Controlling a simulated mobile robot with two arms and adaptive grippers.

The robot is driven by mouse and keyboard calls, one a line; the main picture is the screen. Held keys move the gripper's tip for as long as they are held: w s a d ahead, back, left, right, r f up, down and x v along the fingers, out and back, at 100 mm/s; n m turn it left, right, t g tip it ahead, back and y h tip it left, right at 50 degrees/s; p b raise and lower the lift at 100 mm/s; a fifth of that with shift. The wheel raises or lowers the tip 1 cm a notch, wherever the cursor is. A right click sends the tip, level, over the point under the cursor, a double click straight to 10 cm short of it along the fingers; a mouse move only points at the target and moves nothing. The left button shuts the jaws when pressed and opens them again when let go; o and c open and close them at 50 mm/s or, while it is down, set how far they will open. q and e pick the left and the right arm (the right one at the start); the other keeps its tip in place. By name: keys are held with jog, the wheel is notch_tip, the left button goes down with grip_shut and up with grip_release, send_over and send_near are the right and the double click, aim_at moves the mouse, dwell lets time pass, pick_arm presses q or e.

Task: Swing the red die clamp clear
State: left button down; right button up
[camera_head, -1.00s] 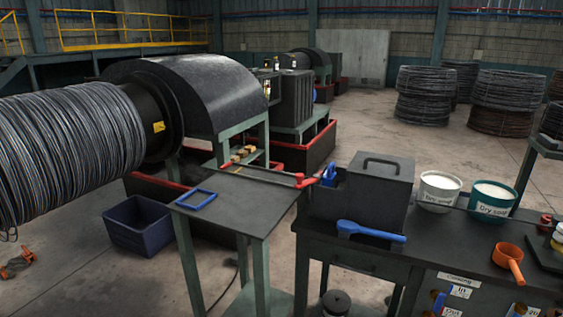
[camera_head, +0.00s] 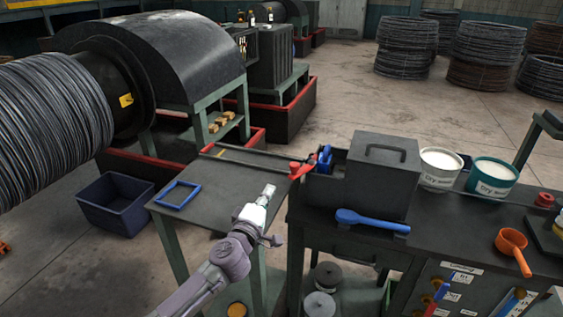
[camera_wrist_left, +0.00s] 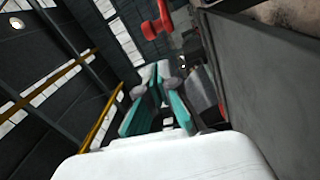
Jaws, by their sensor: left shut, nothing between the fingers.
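The red die clamp (camera_head: 302,170) sits at the left end of the dark die box (camera_head: 360,185), beside a blue handle (camera_head: 324,158). A red knobbed part (camera_wrist_left: 157,20), probably this clamp, shows at the top of the left wrist view. My left gripper (camera_head: 268,190) is shut and empty, above the right part of the small table, to the left of and nearer than the clamp. They are apart. Its fingers (camera_wrist_left: 160,85) also show in the left wrist view. My right gripper is not in view.
A blue frame (camera_head: 178,195) lies on the small table (camera_head: 225,185). A blue scoop (camera_head: 372,220) lies in front of the die box. Two white-filled buckets (camera_head: 438,168) stand to its right, with an orange ladle (camera_head: 512,248) nearer. A large wire coil drum (camera_head: 55,130) fills the left.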

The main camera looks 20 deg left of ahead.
pick_arm(q)
jog(key=w+a+r+n+g+y, duration=0.1)
jog(key=w+a+r+n, duration=0.15)
jog(key=w, duration=1.05)
jog(key=s+d, duration=0.1)
jog(key=s+d+p, duration=0.1)
jog(key=d, duration=0.1)
jog(key=shift+d+f, duration=0.2)
jog(key=shift+f, duration=0.2)
jog(key=shift+f, duration=0.1)
jog(key=shift+s+n+y, duration=0.15)
jog(key=shift+n+y, duration=0.1)
jog(key=shift+y, duration=0.15)
